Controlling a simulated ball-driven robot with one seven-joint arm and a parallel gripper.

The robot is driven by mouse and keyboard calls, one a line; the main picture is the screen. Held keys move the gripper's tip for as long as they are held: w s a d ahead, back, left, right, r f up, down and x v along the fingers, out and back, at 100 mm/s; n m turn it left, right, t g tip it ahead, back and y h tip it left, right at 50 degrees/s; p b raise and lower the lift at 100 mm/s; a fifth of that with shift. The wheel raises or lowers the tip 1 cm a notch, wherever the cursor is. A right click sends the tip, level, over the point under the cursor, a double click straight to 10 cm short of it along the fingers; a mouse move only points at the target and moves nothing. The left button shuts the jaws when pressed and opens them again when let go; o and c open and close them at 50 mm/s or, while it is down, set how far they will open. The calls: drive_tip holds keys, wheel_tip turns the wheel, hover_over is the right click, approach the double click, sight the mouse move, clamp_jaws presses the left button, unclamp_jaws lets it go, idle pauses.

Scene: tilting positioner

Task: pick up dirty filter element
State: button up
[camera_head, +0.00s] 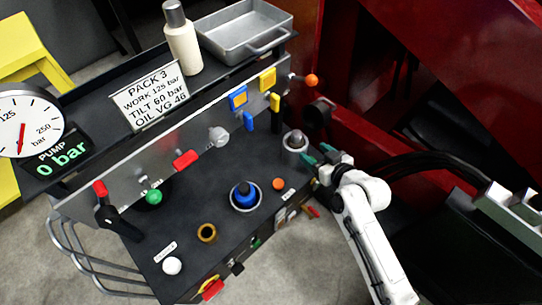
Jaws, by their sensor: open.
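My gripper (319,154), with teal fingertips, is open at the right end of the dark bench top. It is just right of a grey cylindrical cup (292,157) that holds a rounded grey-brown piece (296,138). This piece may be the dirty filter element, but it is too small to be sure. The fingertips look close to the cup; I cannot tell whether they touch it.
A blue-capped fitting (245,195), an orange knob (278,184) and a white knob (172,266) stand on the bench. Levers line the back panel. A bottle (182,40) and metal tray (243,32) sit on the shelf. Red structure (450,50) rises at the right.

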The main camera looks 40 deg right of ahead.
sight(299, 138)
drive_tip(key=shift+t, duration=0.3)
drive_tip(key=x, duration=0.6)
drive_tip(key=shift+d+b, duration=0.1)
drive_tip(key=shift+b, duration=0.2)
drive_tip(key=shift+d+r+b+x, duration=0.1)
drive_tip(key=shift+b+x, duration=0.1)
drive_tip(key=shift+x, duration=1.1)
drive_tip(key=shift+d+r+b+x, duration=0.1)
drive_tip(key=shift+d+b+x, duration=0.05)
drive_tip(key=shift+x, duration=1.2)
drive_tip(key=shift+c, duration=0.4)
clamp_jaws()
